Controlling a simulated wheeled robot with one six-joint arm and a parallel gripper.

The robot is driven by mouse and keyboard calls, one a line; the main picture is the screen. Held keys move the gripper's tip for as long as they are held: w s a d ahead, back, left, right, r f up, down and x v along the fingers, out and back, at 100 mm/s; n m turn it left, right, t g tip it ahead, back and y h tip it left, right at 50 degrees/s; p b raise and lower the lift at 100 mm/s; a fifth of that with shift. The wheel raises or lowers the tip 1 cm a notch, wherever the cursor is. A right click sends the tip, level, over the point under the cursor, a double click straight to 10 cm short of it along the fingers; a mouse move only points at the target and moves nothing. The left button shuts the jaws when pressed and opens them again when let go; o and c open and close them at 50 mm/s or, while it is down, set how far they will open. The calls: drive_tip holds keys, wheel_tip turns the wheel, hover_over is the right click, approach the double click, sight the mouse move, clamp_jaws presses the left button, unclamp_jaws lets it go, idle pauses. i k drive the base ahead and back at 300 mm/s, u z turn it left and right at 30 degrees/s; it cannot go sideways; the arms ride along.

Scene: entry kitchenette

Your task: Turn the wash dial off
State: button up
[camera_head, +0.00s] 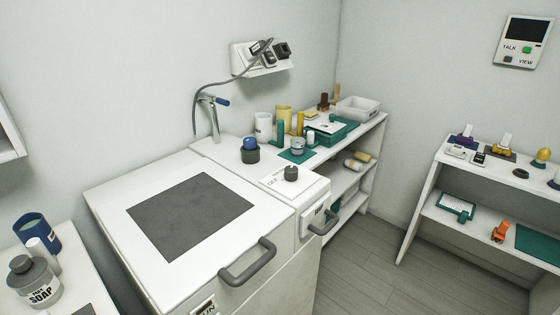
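A dark round dial (291,173) sits on a white plate (312,187) on top of the narrow white unit, right of centre. The plate carries small dark lettering near the dial, too small to read, so I cannot tell the dial's setting or whether it is the wash dial. A partly cut-off label (205,308) shows on the front of the wide white unit at the bottom edge. My gripper is not in view.
The wide white unit (110,200) has a grey top panel and a grey handle (247,262). A second handle (325,222) juts from the narrow unit. A blue-topped dark container (250,150) stands behind the dial. Crowded shelving lies beyond; grey floor (365,270) is open at right.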

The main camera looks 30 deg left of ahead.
sight(290, 172)
drive_tip(key=u, duration=0.7)
drive_tip(key=i, duration=0.95)
drive_tip(key=u, duration=0.75)
